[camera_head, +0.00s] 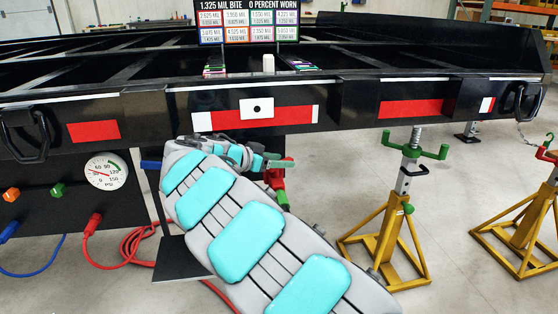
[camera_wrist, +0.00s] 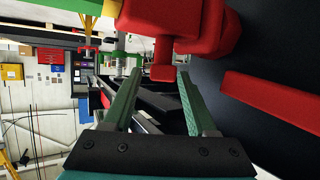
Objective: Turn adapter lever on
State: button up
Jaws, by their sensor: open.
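A red fitting (camera_wrist: 205,20) with a short red stub (camera_wrist: 163,60) fills the top of the wrist view. The stub looks like the adapter lever, though I cannot tell for sure. My gripper (camera_wrist: 160,76) is open, its two green fingers on either side of the stub's end in the picture. I cannot tell whether they touch it or how deep it sits between them. In the head view, red and green parts (camera_head: 275,180) show just past my wrist under the trailer beam; my arm hides much of this area.
The black trailer frame (camera_head: 365,105) crosses above my arm. A pressure gauge (camera_head: 105,170) and red hose (camera_head: 130,243) are at left. Yellow jack stands (camera_head: 385,245) stand at right. A red bar (camera_wrist: 275,100) lies right of my fingers in the wrist view.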

grip_shut()
dwell(0.3)
